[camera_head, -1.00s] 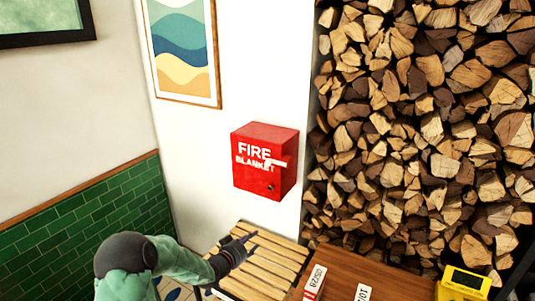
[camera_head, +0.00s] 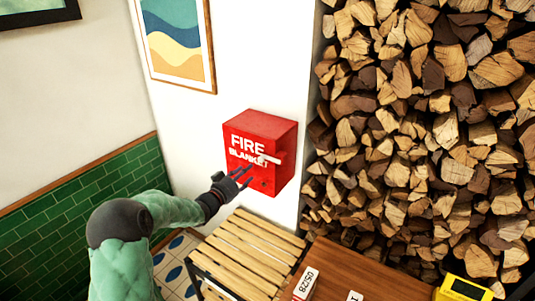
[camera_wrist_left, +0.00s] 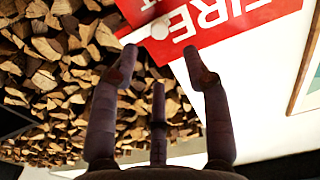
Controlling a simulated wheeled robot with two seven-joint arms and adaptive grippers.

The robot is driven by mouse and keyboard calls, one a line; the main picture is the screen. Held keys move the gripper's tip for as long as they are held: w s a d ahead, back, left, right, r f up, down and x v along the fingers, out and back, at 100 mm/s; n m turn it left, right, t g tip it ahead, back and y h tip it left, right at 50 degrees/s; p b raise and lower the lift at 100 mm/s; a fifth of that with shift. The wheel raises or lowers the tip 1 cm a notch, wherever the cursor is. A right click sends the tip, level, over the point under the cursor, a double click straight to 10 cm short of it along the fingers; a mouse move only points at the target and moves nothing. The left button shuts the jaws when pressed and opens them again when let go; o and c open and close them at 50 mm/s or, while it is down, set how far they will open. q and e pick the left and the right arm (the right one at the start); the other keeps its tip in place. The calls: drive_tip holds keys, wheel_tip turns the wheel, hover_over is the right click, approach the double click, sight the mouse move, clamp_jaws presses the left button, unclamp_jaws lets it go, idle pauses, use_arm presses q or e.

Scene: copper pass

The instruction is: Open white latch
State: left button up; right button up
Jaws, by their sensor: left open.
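The red fire blanket box (camera_head: 245,133) hangs on the white wall and also shows upside down at the top of the left wrist view (camera_wrist_left: 235,20). The white latch (camera_head: 268,160) lies roughly level across the right part of its front. In the left wrist view the latch (camera_wrist_left: 143,34) shows at the top with a round pivot end. My left gripper (camera_head: 246,177) is open and empty, just below and left of the latch. Its dark fingers (camera_wrist_left: 160,70) point toward the box; I cannot tell whether they touch it. My right gripper is out of view.
A slatted wooden bench (camera_head: 245,250) stands below the box. A brown wooden table (camera_head: 335,270) with white labelled items and a yellow device (camera_head: 465,289) is at the lower right. Stacked firewood (camera_head: 430,140) fills the right.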

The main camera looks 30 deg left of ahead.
sight(260, 160)
use_arm(q)
drive_tip(key=w, duration=0.3)
drive_tip(key=w+p, duration=0.1)
drive_tip(key=w, duration=0.3)
drive_tip(key=w+d, duration=0.1)
drive_tip(key=w, duration=0.2)
drive_tip(key=shift+w, duration=0.25)
